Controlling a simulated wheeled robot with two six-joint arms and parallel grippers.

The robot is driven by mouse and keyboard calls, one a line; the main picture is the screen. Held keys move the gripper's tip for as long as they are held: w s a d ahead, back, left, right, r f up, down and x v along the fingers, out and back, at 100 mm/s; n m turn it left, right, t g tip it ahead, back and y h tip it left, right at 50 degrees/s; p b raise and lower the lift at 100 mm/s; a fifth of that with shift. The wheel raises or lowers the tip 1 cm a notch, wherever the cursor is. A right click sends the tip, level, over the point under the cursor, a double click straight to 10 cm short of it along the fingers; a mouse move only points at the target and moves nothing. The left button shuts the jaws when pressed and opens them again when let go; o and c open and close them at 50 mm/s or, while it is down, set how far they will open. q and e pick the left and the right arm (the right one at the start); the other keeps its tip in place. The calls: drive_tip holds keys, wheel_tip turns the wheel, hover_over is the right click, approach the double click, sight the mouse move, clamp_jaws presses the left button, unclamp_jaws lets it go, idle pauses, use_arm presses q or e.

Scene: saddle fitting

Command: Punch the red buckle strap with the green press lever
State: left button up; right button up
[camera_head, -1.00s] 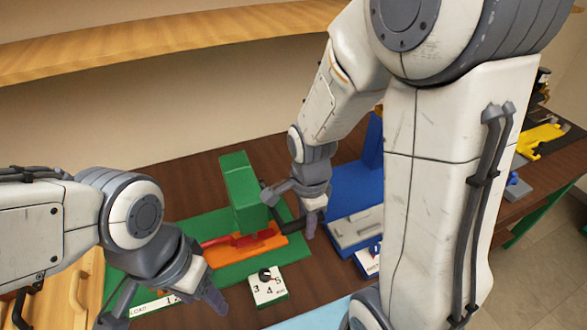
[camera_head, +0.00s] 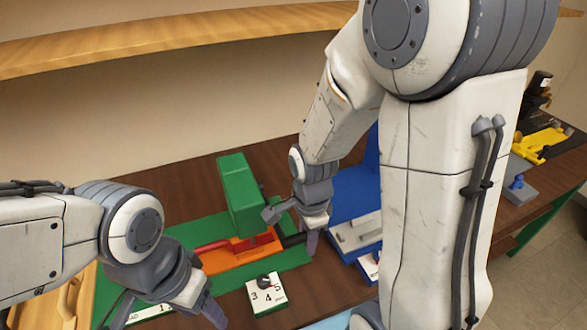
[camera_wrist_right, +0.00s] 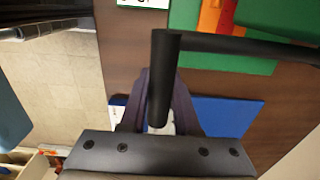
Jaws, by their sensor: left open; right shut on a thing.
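The green press (camera_head: 238,195) stands on a green base plate (camera_head: 285,262). The red buckle strap (camera_head: 213,246) lies on the orange bed (camera_head: 225,262) under the press; part of it also shows in the right wrist view (camera_wrist_right: 226,15). The press's black lever (camera_head: 292,239) sticks out to the right, and its black handle (camera_wrist_right: 160,95) shows in the wrist view. My right gripper (camera_head: 311,232) is shut on the lever handle, which lies between its fingers (camera_wrist_right: 160,110). My left gripper (camera_head: 175,315) is open and empty in front of the base plate's left part.
A small white dial box (camera_head: 264,297) with numbers stands in front of the press. A blue press (camera_head: 350,190) with a grey bed stands to the right. A yellow fixture (camera_head: 540,145) is at the far right. A wooden tray (camera_head: 70,300) is at the left.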

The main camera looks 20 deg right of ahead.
drive_tip(key=shift+s+f, duration=0.4)
drive_tip(key=shift+f, duration=0.3)
drive_tip(key=shift+f+b, duration=0.45)
drive_tip(key=shift+b, duration=0.1)
drive_tip(key=shift+r, duration=0.1)
idle(0.3)
wheel_tip(320, 180, up, 4)
drive_tip(key=p, duration=0.4)
drive_tip(key=shift+f, duration=0.25)
drive_tip(key=shift+o, duration=0.4)
drive_tip(key=shift+w+r+p, duration=0.1)
drive_tip(key=shift+r+p, duration=0.2)
drive_tip(key=shift+r, duration=0.05)
